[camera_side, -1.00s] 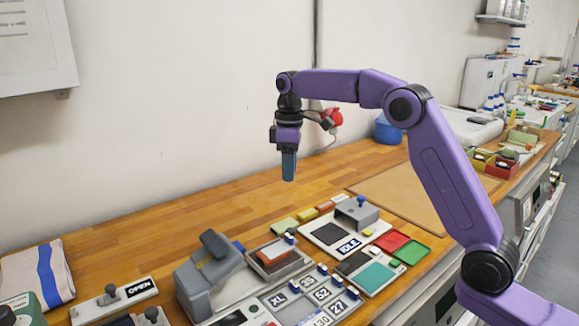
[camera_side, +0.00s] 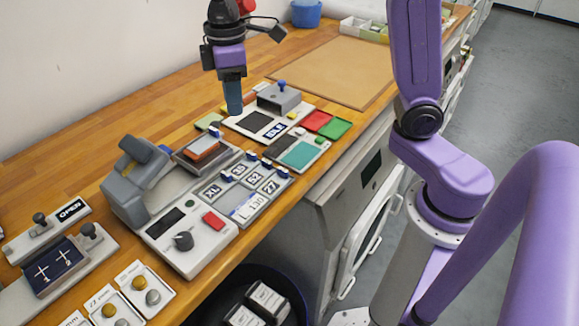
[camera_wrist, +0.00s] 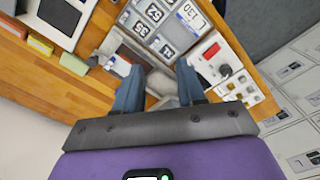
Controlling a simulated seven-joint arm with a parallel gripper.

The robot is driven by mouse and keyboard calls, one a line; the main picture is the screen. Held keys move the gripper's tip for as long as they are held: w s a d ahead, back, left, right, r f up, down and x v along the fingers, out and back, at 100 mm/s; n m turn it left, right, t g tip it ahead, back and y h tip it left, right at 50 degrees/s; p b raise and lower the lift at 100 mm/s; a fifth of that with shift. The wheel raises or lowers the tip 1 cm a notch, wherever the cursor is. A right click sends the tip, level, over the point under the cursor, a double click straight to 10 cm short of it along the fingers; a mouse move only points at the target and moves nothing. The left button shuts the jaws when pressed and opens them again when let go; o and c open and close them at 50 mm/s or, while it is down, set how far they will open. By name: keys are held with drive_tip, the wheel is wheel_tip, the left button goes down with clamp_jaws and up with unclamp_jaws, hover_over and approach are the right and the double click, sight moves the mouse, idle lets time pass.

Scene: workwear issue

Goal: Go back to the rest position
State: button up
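My gripper (camera_side: 233,98) hangs pointing down above the wooden bench, apart from the devices, in the side view. In the wrist view its two blue-grey fingers (camera_wrist: 158,82) are spread apart with nothing held between them. Beyond them lie the grey press-like device and a panel with size labels. In the side view the fingers overlap each other, so the gap is hidden there.
The bench holds a grey press-like device (camera_side: 132,180), a size-label panel (camera_side: 245,205), a device marked IDLE (camera_side: 247,124), and red and green trays (camera_side: 326,124). A brown mat (camera_side: 335,72) lies bare behind. A dark bin (camera_side: 262,274) stands below the front edge.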

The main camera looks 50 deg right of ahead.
drive_tip(key=s+d+f, duration=0.2)
drive_tip(key=s, duration=0.6)
drive_tip(key=s+d+f+n, duration=0.1)
drive_tip(key=s+d+f, duration=0.1)
drive_tip(key=s, duration=0.6)
drive_tip(key=s+d+f+n, duration=0.1)
drive_tip(key=s+d+f, duration=0.2)
drive_tip(key=s, duration=0.6)
drive_tip(key=shift+d, duration=0.5)
